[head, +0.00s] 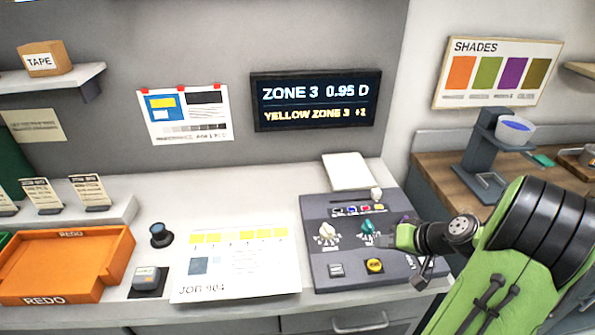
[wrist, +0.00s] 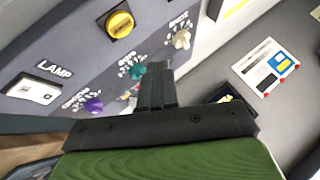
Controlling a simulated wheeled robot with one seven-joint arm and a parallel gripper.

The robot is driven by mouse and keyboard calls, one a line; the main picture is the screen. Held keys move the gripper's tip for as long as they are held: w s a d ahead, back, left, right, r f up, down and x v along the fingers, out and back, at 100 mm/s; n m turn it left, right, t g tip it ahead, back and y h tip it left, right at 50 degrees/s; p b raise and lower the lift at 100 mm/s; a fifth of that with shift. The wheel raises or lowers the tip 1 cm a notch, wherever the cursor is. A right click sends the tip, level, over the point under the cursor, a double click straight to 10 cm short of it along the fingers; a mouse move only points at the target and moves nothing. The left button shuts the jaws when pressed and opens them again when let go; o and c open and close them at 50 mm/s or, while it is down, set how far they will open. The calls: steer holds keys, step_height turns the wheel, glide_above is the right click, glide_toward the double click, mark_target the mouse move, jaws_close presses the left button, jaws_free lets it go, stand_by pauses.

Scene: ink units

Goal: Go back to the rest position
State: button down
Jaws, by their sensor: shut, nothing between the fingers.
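My gripper (wrist: 157,85) is shut and empty in the wrist view, its dark fingers pressed together in front of the grey control panel (wrist: 85,55). In the head view my green arm comes in from the right, with its end at the right side of the panel (head: 318,285). The panel carries a white knob (head: 327,235), a teal knob (head: 368,230), a purple knob (wrist: 93,104), a yellow button (head: 374,265) and a lamp switch (head: 336,270). My arm partly hides the panel's right side in the head view. I cannot tell whether the fingers touch anything.
A wall display (head: 316,101) reads "ZONE 3 0.95 D" and "YELLOW ZONE 3 +1". A grey stand with a cup (head: 515,128) is at right.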

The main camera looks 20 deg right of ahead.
steer(key=s+a+r+n+g+h, duration=0.15)
steer(key=a+r, duration=0.25)
steer(key=a, duration=0.4)
steer(key=a+r+n+g, duration=0.2)
steer(key=a+r, duration=0.1)
steer(key=a, duration=0.4)
steer(key=s+a+r+n, duration=0.1)
steer(key=s+a+r, duration=0.1)
steer(key=s+a, duration=0.2)
steer(key=s+a+r+h, duration=0.1)
steer(key=s+a+r, duration=0.2)
steer(key=s, duration=0.6)
steer(key=shift+s+a+n, duration=0.15)
steer(key=shift+a+n, duration=0.2)
steer(key=shift+a, duration=0.45)
steer(key=shift+t+h, duration=0.25)
